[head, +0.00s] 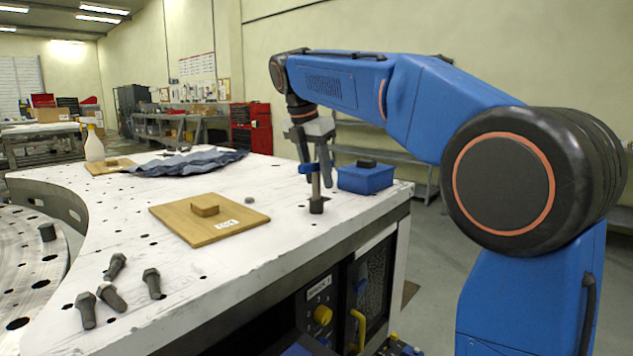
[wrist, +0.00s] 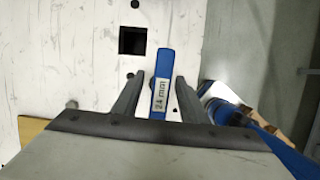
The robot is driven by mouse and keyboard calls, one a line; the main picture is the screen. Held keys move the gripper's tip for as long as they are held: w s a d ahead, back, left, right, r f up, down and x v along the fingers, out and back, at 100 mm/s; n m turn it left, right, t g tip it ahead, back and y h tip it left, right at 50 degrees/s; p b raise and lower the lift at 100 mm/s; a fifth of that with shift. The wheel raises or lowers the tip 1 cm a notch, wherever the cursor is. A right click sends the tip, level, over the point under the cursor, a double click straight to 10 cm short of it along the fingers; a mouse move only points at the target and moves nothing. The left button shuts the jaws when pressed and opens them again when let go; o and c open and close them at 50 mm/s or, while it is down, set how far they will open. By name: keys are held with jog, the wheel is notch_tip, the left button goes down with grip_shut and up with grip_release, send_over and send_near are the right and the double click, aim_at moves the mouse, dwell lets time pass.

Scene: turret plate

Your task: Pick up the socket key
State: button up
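The socket key (head: 316,187) stands upright near the right edge of the white table, with a blue crossbar, a grey shaft and a dark socket at its foot. In the wrist view its blue handle (wrist: 163,75) carries a "24 mm" label. My gripper (head: 315,172) points down over the key from above. In the wrist view my gripper (wrist: 160,76) is open, one finger on each side of the handle, with visible gaps on both sides. The key's shaft and foot are hidden in the wrist view.
A wooden board with a block (head: 206,222) lies to the left, and several dark bolts (head: 112,295) lie at the front. The table (head: 270,255) has holes, including a square one (wrist: 132,40).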

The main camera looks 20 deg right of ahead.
jog(key=shift+x, duration=1.1)
grip_shut()
dwell(0.6)
